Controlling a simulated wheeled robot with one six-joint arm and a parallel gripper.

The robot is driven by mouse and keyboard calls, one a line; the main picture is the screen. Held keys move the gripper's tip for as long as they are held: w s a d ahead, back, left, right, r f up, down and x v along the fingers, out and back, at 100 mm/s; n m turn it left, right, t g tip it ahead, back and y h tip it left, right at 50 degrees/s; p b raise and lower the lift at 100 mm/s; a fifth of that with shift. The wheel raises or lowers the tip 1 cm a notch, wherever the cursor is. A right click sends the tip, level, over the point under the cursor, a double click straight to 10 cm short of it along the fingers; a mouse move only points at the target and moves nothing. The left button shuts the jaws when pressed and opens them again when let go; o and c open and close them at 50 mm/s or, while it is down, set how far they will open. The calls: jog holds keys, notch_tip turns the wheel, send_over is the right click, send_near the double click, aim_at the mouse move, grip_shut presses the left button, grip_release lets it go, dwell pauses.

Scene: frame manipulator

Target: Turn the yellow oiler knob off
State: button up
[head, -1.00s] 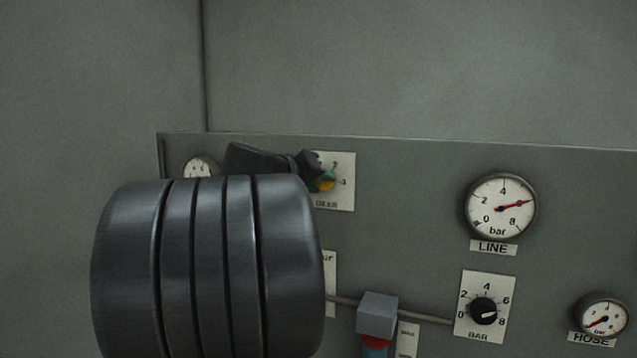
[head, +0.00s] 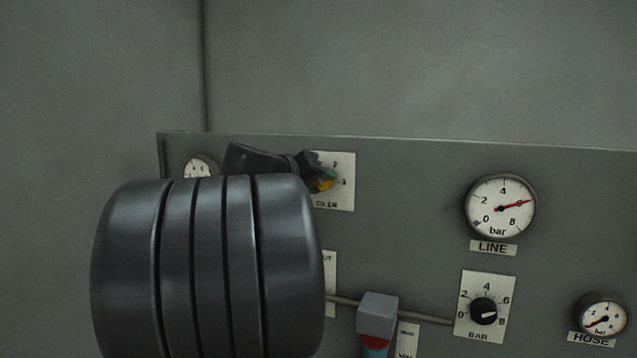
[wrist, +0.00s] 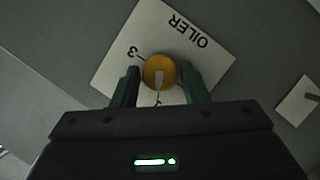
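The yellow oiler knob (wrist: 159,70) sits on a tilted white OILER plate (wrist: 186,25) in the wrist view. Its pale pointer mark points down the picture, towards a partly hidden numeral; a 3 shows at the upper left. My gripper (wrist: 161,82) has its green fingers on either side of the knob, with a slight gap at the right; contact at the left is unclear. In the head view the knob (head: 326,185) shows partly, with my gripper's dark wrist and a green finger covering the plate's left (head: 343,195).
The grey panel (head: 410,200) also carries a LINE gauge (head: 501,207), a black BAR knob (head: 483,311), a HOSE gauge (head: 603,313) and a small gauge (head: 199,168) at the left. A grey block on a rod (head: 377,314) is below. My arm hides the panel's lower left.

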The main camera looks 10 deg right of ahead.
jog(key=shift+o, duration=1.3)
jog(key=b+v, duration=0.3)
jog(key=v, duration=1)
jog(key=shift+s+a, duration=0.25)
jog(key=shift+a, duration=0.05)
jog(key=shift+d+r, duration=0.1)
jog(key=s+d+f+n+t+y+b, duration=0.1)
jog(key=s+d+f+n+t, duration=0.15)
jog(key=n, duration=0.85)
jog(key=s+d+f+n+t+y+b, duration=0.1)
jog(key=f+n+t, duration=0.15)
jog(key=n, duration=0.85)
jog(key=shift+t, duration=0.4)
jog(key=x, duration=1.3)
jog(key=shift+w+d+r, duration=0.1)
jog(key=shift+r, duration=0.3)
